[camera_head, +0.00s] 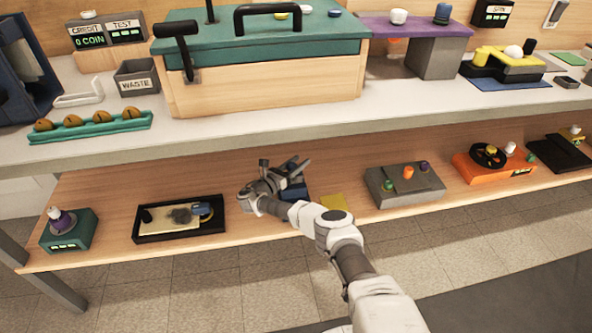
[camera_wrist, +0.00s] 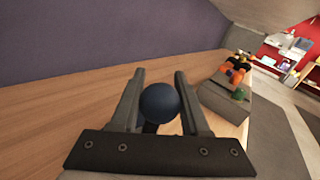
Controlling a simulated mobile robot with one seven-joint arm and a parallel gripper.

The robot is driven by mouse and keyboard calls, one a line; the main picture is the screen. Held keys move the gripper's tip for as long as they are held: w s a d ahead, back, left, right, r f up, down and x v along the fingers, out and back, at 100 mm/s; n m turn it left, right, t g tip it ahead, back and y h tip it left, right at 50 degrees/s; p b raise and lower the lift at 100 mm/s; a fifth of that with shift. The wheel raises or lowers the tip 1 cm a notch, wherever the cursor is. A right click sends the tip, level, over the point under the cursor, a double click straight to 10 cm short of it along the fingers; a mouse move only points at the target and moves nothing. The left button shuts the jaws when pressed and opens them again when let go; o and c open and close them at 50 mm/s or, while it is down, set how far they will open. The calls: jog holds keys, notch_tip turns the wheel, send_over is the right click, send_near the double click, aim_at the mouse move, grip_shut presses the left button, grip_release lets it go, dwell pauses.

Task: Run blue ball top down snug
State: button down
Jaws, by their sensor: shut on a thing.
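The blue ball top (camera_wrist: 158,102) shows in the wrist view as a dark blue sphere between the two fingers of my gripper (camera_wrist: 160,76). My gripper is shut on it. A short dark stem (camera_wrist: 150,128) shows just below the ball; how far the ball sits down on it cannot be told. In the head view my gripper (camera_head: 284,174) is over the lower wooden shelf. A dark blue block (camera_head: 294,191) shows partly behind it. The ball itself cannot be made out in the head view.
On the lower shelf (camera_head: 110,198), a grey box with coloured knobs (camera_head: 405,186) stands to the right. A yellow pad (camera_head: 333,202) lies between. A black tray (camera_head: 180,217) lies to the left. The upper counter's edge (camera_head: 215,147) overhangs the shelf.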

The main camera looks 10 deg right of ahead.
jog(key=shift+s+d+m+g+h+b, duration=0.1)
jog(key=shift+s+m+g+h+b, duration=0.05)
jog(key=shift+m+g+h+b, duration=0.55)
jog(key=shift+s+d+m+g+h+b, duration=0.1)
jog(key=shift+m+g+h+b, duration=0.25)
jog(key=shift+g, duration=0.55)
jog(key=shift+m, duration=0.35)
jog(key=shift+d+r+m+g+h+b, duration=0.15)
jog(key=shift+r+m+g+h+b, duration=0.15)
jog(key=shift+g+b, duration=0.3)
jog(key=shift+c, duration=1.9)
grip_release()
jog(key=shift+s+f, duration=0.1)
jog(key=shift+s+a+f, duration=0.1)
jog(key=shift+a, duration=0.15)
